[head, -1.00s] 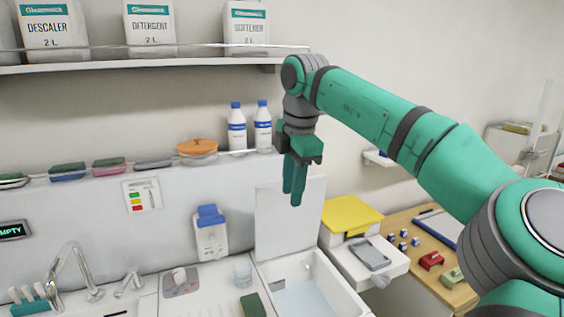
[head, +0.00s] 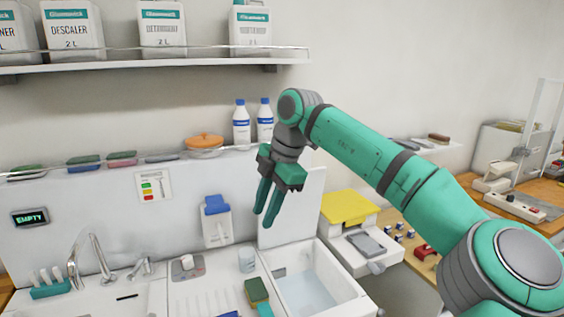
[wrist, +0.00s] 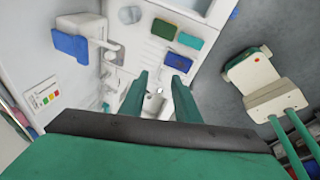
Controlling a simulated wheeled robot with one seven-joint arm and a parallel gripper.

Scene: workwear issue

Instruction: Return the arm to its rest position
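My gripper (head: 264,218) hangs in the air in front of the white back panel, above the counter and sink basin. Its two green fingers point down and slightly left, with a gap between them. In the wrist view my gripper (wrist: 160,80) also shows its fingers apart, with nothing held between them. My green arm (head: 375,155) reaches in from the lower right, with its wrist bent downward.
Below are a white basin (head: 342,282), a clear cup (head: 247,260) and a green sponge (head: 256,290). White bottles (head: 241,128) stand on a ledge behind the wrist. A shelf (head: 150,66) with jugs is above left. A yellow-topped box (head: 349,208) is at right.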

